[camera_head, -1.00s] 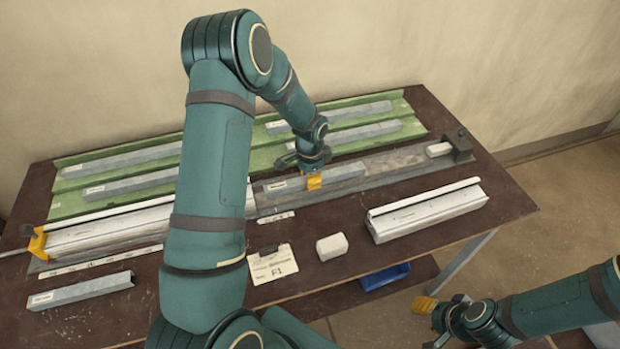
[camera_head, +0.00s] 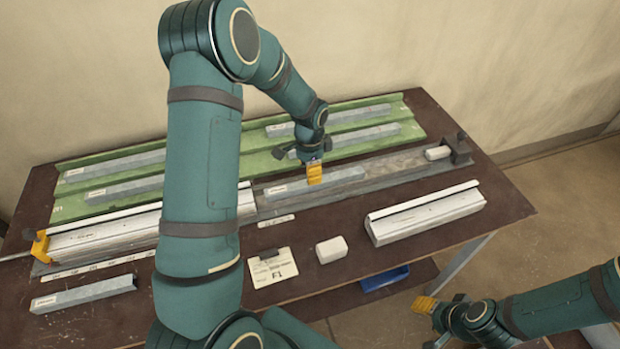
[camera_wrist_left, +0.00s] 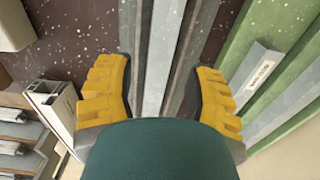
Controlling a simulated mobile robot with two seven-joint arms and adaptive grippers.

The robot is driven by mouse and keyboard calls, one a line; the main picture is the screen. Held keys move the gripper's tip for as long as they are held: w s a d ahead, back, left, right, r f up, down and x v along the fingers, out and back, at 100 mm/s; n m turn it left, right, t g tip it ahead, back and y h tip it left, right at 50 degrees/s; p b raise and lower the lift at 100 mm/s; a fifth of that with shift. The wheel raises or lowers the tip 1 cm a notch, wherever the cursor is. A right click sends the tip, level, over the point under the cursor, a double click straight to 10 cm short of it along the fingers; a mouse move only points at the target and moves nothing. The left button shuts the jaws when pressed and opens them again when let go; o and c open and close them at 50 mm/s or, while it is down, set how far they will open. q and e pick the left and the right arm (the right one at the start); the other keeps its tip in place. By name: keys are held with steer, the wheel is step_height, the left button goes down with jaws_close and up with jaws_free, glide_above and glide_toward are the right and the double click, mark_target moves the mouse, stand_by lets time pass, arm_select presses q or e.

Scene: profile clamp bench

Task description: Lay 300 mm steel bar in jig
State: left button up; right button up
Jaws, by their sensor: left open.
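A grey steel bar (camera_head: 340,177) with a small label lies in the channel of the long dark jig (camera_head: 395,163). My left gripper (camera_head: 314,174) is just above this bar. In the left wrist view my left gripper (camera_wrist_left: 165,95) is open, with one yellow finger on each side of the bar (camera_wrist_left: 160,55) and gaps between. My right gripper (camera_head: 430,306) is away from the bench at the lower right; its jaw gap is not clear.
Several bars lie in the green rack (camera_head: 405,110) behind the jig. A loose bar (camera_head: 85,295) lies at the front left. A white block (camera_head: 332,249), a card (camera_head: 272,267) and a white profile (camera_head: 425,213) stand in front. A block (camera_head: 438,152) sits by the right end stop.

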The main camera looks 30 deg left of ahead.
arm_select(q)
step_height(320, 180, up, 7)
stand_by(0.3)
steer(key=shift+w, duration=0.1)
stand_by(0.4)
